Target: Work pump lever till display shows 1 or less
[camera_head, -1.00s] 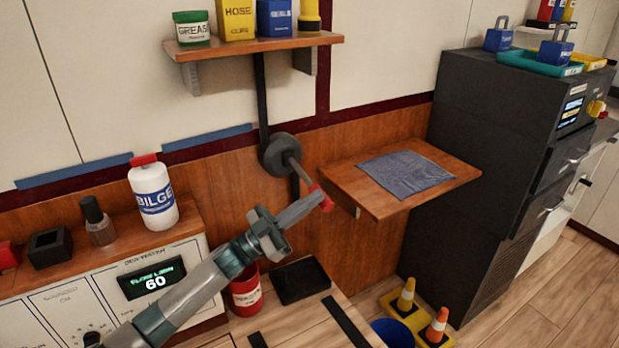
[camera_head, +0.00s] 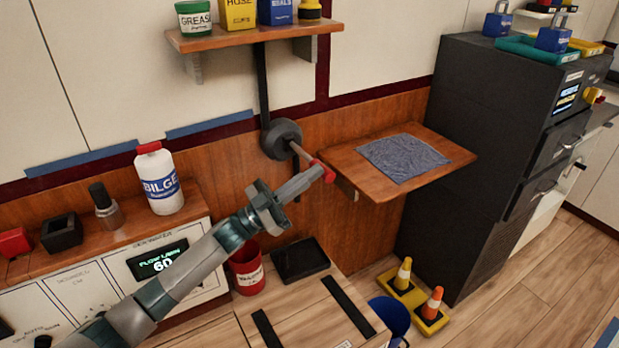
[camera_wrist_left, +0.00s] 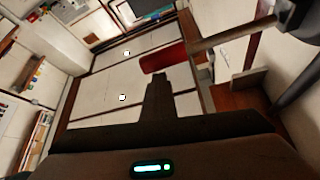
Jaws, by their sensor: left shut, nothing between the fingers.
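The pump lever has a round dark pivot (camera_head: 281,139) on the wood wall panel. Its rod slants down and right to a red handle (camera_head: 323,170), which also shows in the left wrist view (camera_wrist_left: 163,57). My left gripper (camera_head: 314,174) is shut with nothing between its fingers, its tip at the red handle, close to or touching it. In the left wrist view the closed fingers (camera_wrist_left: 158,90) point at the red grip. The display (camera_head: 158,260) on the white panel reads flow L/min and 60; my arm is close to its lower right corner. My right gripper is out of view.
A wooden side shelf (camera_head: 350,182) with a grey cloth (camera_head: 402,157) stands just right of the handle. An upper shelf (camera_head: 250,38) with cans is above the pivot. A red bucket (camera_head: 246,270) and black tray (camera_head: 299,260) are below. A bilge bottle (camera_head: 160,180) stands left.

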